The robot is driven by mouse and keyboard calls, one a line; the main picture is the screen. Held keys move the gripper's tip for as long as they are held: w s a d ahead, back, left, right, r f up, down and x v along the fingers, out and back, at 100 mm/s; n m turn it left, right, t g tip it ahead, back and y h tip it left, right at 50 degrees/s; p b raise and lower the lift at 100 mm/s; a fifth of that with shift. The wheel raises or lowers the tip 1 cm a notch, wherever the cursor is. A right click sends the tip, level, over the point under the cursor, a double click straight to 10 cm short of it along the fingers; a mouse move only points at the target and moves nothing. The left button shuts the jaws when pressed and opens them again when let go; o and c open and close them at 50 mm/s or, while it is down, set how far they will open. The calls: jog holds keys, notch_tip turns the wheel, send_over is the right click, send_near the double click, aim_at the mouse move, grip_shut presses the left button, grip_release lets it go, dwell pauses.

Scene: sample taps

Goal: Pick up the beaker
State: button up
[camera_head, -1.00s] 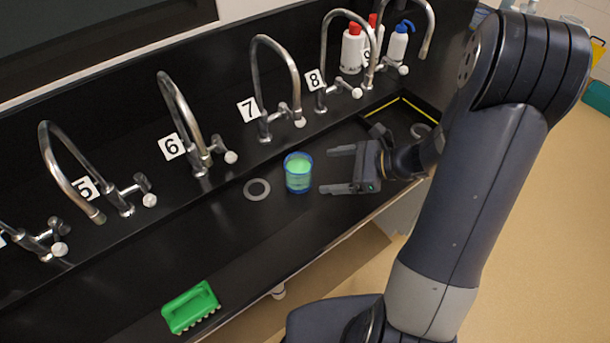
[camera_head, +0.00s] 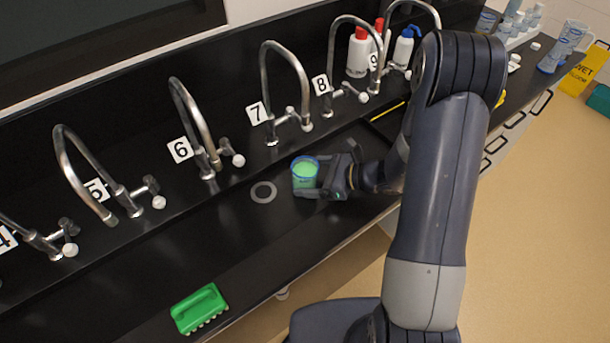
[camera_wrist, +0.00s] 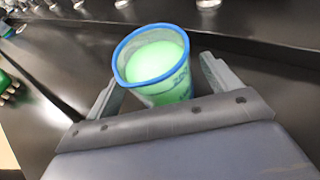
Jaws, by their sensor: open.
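The beaker (camera_head: 304,175) has a blue rim and green contents and stands upright on the black bench in front of the tap labelled 7. In the wrist view the beaker (camera_wrist: 155,68) stands between my two fingers, with its open top showing. My gripper (camera_head: 312,182) reaches it from the right and is open, with one finger on each side of the beaker. The beaker's lower part is partly hidden by my gripper.
A grey ring (camera_head: 263,192) lies on the bench just left of the beaker. A green brush (camera_head: 200,308) lies near the front edge. Several numbered taps line the back, their spouts arching over the bench. Bottles (camera_head: 358,52) stand at the back right.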

jog(key=shift+x, duration=0.85)
jog(key=c, duration=1.3)
jog(key=shift+r, duration=0.25)
